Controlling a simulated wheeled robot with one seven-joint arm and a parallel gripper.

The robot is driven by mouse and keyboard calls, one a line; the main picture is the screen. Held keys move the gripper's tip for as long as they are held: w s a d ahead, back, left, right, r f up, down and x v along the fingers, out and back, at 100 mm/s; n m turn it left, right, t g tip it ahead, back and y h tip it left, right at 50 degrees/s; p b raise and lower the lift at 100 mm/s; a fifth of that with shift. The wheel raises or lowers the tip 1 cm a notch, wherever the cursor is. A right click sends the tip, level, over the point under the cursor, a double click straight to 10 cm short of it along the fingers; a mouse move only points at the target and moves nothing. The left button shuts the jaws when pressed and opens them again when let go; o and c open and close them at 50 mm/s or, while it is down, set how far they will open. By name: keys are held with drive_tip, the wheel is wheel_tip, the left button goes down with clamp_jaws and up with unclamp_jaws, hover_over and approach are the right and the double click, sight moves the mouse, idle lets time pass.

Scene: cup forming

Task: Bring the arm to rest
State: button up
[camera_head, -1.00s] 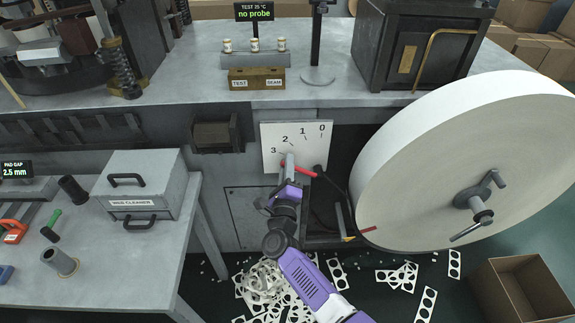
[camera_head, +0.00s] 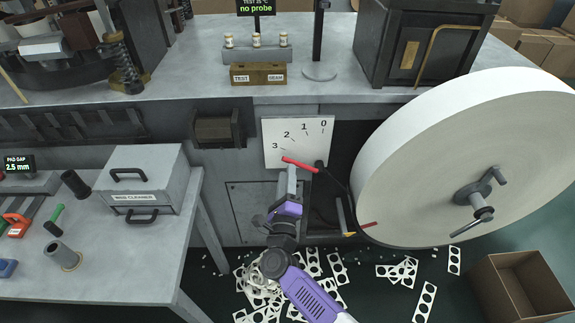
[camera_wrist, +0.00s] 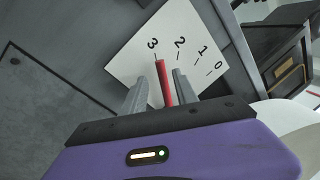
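A red lever (camera_head: 300,164) is pivoted by a white dial plate (camera_head: 320,150) marked 0 to 3. Its free end points left, close to the 3 mark. My gripper (camera_head: 291,170) is just below the lever in the head view, apart from it as far as I can tell. In the wrist view my gripper (camera_wrist: 163,78) has its two grey fingers spread, with the red lever (camera_wrist: 164,84) seen in the gap between them. The fingers do not appear to press on it. The purple wrist hides what lies under it.
A large white paper roll (camera_head: 440,170) stands close to the right of the dial. A dark cable hangs by the lever's pivot. Punched scrap (camera_head: 262,280) litters the floor below my arm. A bench with a web cleaner box (camera_head: 140,180) is at left. An open carton (camera_head: 515,285) is lower right.

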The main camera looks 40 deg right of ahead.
drive_tip(key=shift+v, duration=1.1)
drive_tip(key=s+a+r+n+t+y, duration=0.5)
drive_tip(key=a+r+n+y, duration=0.25)
drive_tip(key=n, duration=0.75)
drive_tip(key=s+a+r+n+g+y+p, duration=0.1)
drive_tip(key=s+n, duration=0.4)
drive_tip(key=s, duration=0.6)
drive_tip(key=s+a+r+n+g+y+p, duration=0.1)
drive_tip(key=s+n, duration=0.5)
drive_tip(key=s, duration=0.6)
drive_tip(key=s+a+r+n+g+y+p, duration=0.2)
drive_tip(key=s+r+n, duration=0.3)
drive_tip(key=s, duration=0.6)
drive_tip(key=shift+s+r+n+g+y+p, duration=0.4)
drive_tip(key=shift+r+g+y, duration=0.2)
drive_tip(key=shift+g, duration=0.3)
